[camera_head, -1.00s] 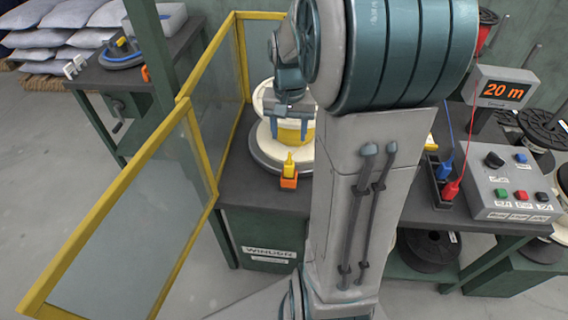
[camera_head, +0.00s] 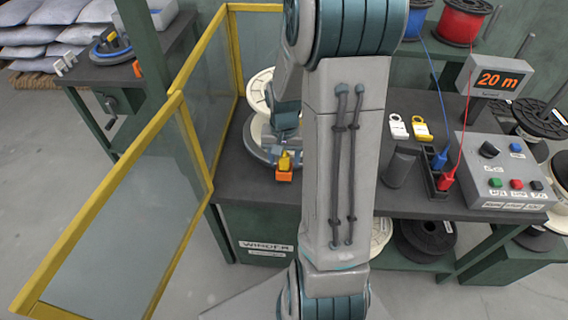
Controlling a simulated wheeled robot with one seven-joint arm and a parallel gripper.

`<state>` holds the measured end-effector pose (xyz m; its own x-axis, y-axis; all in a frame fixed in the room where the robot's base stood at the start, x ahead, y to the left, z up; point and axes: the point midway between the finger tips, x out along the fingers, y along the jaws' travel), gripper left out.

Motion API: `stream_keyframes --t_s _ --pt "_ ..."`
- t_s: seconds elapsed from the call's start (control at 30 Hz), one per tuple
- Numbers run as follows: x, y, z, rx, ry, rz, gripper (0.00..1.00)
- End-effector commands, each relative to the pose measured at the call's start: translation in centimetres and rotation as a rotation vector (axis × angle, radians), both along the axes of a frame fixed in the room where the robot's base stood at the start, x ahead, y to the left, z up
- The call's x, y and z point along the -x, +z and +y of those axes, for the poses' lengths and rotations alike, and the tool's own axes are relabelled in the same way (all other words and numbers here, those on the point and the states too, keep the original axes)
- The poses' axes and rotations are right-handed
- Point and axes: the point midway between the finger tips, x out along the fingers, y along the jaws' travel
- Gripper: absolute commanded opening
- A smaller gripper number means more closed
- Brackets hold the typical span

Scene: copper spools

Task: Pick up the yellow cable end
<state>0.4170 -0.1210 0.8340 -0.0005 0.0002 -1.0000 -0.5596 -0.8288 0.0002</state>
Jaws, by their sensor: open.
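The yellow cable end (camera_head: 285,161) stands upright in a small orange holder (camera_head: 284,175) at the front edge of the winder table. My gripper (camera_head: 286,153) is open and low, right at the yellow cable end, with its fingers appearing to either side of it. The picture is too small to tell whether the fingers touch it. Behind it is a cream spool (camera_head: 257,92) on a grey round base (camera_head: 250,142), partly hidden by my gripper and arm.
A yellow-framed clear guard (camera_head: 140,205) stands open on the left. On the right are blue (camera_head: 440,158) and red (camera_head: 446,180) cable ends in a dark rack, a control box (camera_head: 505,172) and a "20 m" display (camera_head: 497,80). My arm hides the table's middle.

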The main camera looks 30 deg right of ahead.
Motion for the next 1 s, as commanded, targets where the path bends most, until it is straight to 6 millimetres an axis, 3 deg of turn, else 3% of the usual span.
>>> stream_keyframes --t_s 0.17,0.37,0.77,1.0 --pt "0.0 0.0 0.0 0.001 0.0 -0.001 0.51" --pt "0.0 0.0 0.0 0.001 0.0 -0.001 0.02" --pt "0.0 0.4 0.0 0.001 0.0 -0.002 0.02" --pt "-0.1 3.1 0.0 0.002 -0.001 -0.005 0.02"
